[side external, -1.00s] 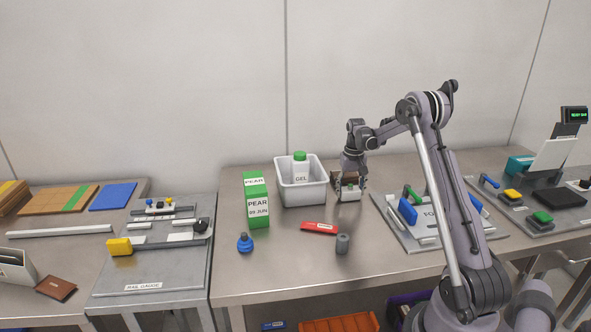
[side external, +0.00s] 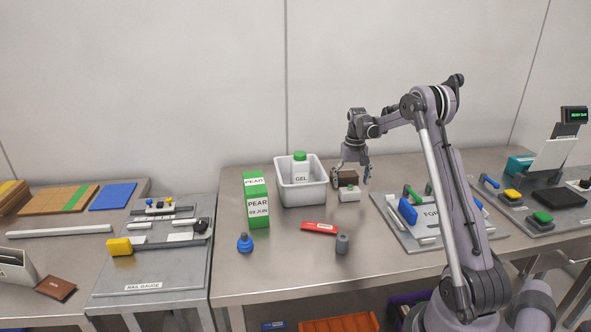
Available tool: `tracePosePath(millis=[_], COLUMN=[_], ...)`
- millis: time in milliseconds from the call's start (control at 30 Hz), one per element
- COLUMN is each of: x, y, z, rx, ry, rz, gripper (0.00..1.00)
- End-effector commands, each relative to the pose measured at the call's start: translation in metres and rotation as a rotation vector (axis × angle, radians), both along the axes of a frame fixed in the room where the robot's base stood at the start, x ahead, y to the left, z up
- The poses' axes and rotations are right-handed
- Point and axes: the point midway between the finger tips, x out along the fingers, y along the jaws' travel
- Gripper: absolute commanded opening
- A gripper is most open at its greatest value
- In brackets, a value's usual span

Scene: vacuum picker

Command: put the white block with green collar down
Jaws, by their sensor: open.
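The grey bin (side external: 304,194) holds a green-capped GEL bottle (side external: 301,171). A green and white PEAR carton (side external: 257,200), a red flat item (side external: 319,228), a grey cylinder (side external: 342,243) and a blue knobbed piece (side external: 245,243) stand nearby. A fixture board (side external: 400,232) lies to the right.

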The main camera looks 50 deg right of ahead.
Motion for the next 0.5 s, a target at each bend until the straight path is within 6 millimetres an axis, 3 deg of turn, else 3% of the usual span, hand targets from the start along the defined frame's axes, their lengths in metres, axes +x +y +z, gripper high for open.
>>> tracePosePath(millis=[300, 500], x=[0.000, 0.001], y=[0.000, 0.000], z=[0.062, 0.082], rx=[0.000, 0.000], ry=[0.000, 0.000], rz=[0.000, 0.000], gripper=[0.88, 0.88])
